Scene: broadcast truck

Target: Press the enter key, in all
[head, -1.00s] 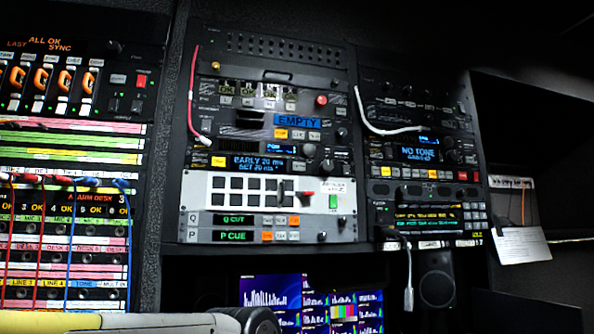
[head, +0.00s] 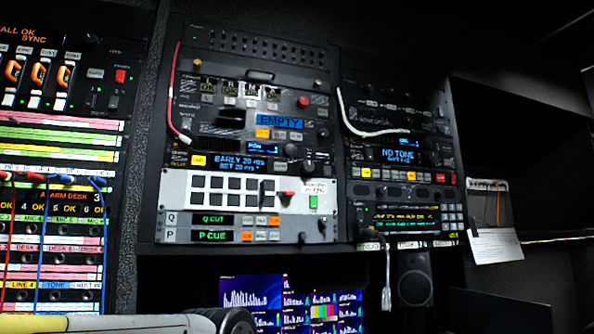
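No key can be read as the enter key; the lettering on the small keys is too small to tell. A keypad of small pale keys (head: 452,217) sits at the right end of the lower right rack unit, beside its screen of green and yellow text (head: 406,217). The white panel (head: 237,207) in the middle rack has dark square keys, a lit green key (head: 313,202) and a red-tipped lever (head: 285,193). Neither gripper's fingers show. A yellow and grey part of my arm crosses the bottom left edge.
A white cable (head: 362,132) loops over the right rack, and a pink cable (head: 172,100) hangs at the middle rack's left. A grey cable end (head: 386,290) hangs below the right rack. Monitors (head: 290,305) glow underneath. Patch cables (head: 70,180) cross the left rack.

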